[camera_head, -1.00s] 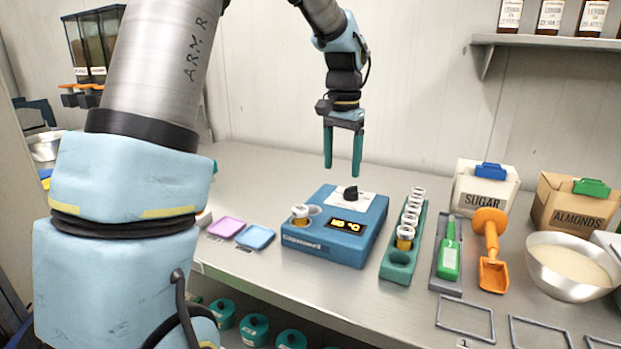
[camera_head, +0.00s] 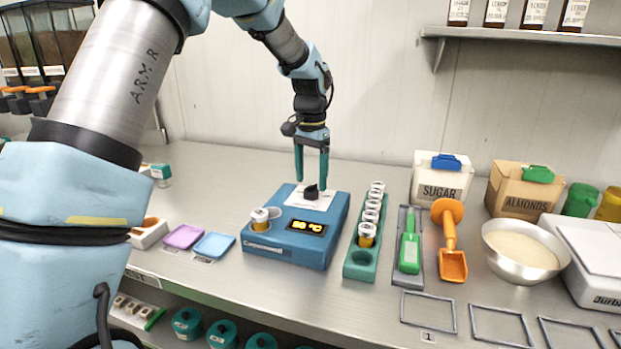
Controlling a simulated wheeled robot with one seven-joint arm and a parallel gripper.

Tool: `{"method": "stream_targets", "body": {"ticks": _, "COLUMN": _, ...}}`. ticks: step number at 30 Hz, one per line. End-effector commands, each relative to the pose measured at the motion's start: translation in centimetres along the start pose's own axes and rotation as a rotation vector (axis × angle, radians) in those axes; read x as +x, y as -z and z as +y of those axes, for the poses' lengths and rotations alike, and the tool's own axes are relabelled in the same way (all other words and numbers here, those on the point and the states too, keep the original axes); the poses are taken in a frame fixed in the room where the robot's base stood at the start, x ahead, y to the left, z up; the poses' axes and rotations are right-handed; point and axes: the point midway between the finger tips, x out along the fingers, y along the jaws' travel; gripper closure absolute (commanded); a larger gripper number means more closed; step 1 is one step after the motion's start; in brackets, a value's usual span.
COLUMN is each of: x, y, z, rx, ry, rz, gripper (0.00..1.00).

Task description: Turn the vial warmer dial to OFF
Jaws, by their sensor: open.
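The blue vial warmer (camera_head: 285,255) stands on the metal bench. Its lit display (camera_head: 306,227) shows an orange reading in °C. The black dial (camera_head: 311,192) sits on a white plate (camera_head: 322,203) at the back of its top; the dial's exact setting is too small to read. A vial with a white cap and amber contents (camera_head: 260,218) stands in a well at the warmer's left. My gripper (camera_head: 311,183) points down with its teal fingers apart, just above or around the dial; I cannot tell whether they touch it. Nothing is held.
A green rack of capped vials (camera_head: 362,250) stands close to the warmer's right. Purple (camera_head: 184,236) and blue (camera_head: 214,245) trays lie left. A green-handled tool (camera_head: 410,244), orange scoop (camera_head: 450,240), steel bowl (camera_head: 524,250) and sugar box (camera_head: 441,180) are farther right. The bench behind the warmer is clear.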

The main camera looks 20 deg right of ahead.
Motion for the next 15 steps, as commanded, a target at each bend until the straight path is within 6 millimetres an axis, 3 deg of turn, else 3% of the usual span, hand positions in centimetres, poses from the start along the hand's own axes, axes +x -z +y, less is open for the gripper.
{"method": "stream_targets", "body": {"ticks": 6, "x": 1.5, "y": 0.0, "z": 0.0, "rx": 0.0, "ry": 0.0, "rz": 0.0, "gripper": 0.22}}
{"method": "stream_targets", "body": {"ticks": 15, "x": 1.7, "y": 0.0, "z": 0.0, "rx": 0.0, "ry": 0.001, "rz": 0.0, "gripper": 0.24}}
